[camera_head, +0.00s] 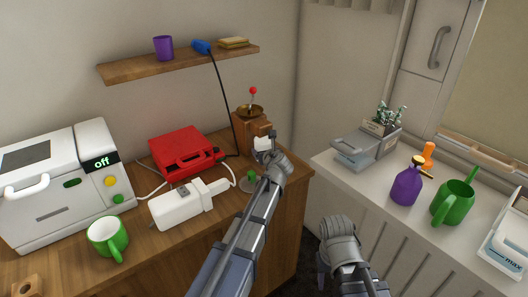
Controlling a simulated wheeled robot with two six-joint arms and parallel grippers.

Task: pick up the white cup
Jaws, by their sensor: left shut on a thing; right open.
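My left gripper (266,155) is shut on a small white object that looks like the white cup (262,143). The cup is in front of the wooden coffee grinder (247,128), at the right end of the wooden counter. The gripper hides part of it, and I cannot tell whether it is clear of the counter. My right gripper (338,228) is open, low in front of the gap between the two counters, with its fingers mostly hidden.
On the wooden counter stand a white machine marked "off" (60,190), a green mug (107,238), a red case (180,152) and a white appliance (185,205). The right counter holds a grey box (365,150), a purple bottle (406,186) and a green watering can (452,203).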

